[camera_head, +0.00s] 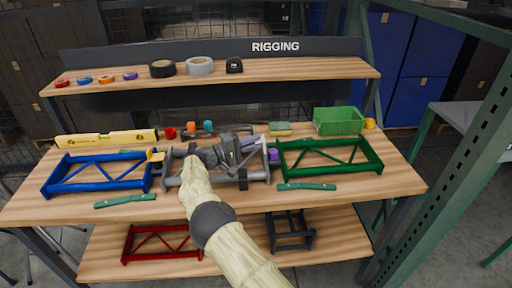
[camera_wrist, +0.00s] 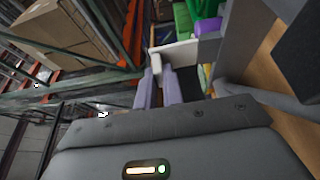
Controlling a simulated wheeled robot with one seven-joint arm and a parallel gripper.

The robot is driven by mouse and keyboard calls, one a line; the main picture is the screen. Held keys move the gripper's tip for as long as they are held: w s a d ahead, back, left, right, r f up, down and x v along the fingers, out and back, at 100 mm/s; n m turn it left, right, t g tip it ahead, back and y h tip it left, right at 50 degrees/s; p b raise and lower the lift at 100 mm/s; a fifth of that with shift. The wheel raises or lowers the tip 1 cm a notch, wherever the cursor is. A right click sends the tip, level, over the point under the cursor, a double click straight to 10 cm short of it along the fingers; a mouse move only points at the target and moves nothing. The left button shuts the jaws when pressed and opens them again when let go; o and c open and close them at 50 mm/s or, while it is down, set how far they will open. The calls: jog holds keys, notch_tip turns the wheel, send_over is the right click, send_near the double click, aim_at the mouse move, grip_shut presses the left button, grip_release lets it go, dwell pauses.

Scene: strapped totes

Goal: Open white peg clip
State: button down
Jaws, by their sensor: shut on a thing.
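The white peg clip (camera_wrist: 182,52) shows in the wrist view just beyond my fingertips, as a pale flat bar with a short tab at its left end. My gripper (camera_wrist: 157,70) has its two lavender fingers close together, shut on the tab of the clip. In the head view my gripper (camera_head: 254,143) reaches over the right part of the grey frame (camera_head: 257,176) on the bench. The clip is small and partly hidden by my gripper there, so I cannot tell how far it is open.
A blue frame (camera_head: 62,189) stands left of the grey one and a green frame (camera_head: 370,155) right. A green bin (camera_head: 338,122), a yellow level (camera_head: 105,139) and small coloured cups stand behind. Green straps (camera_head: 306,186) lie in front. A shelf with tape rolls (camera_head: 199,66) hangs above.

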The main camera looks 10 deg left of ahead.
jog(key=shift+a+f+t+h+b, duration=0.25)
jog(key=shift+f+t+h+b, duration=0.15)
jog(key=shift+h+b, duration=0.1)
jog(key=shift+r, duration=0.1)
jog(key=c, duration=1.5)
grip_release()
jog(key=shift+r, duration=0.1)
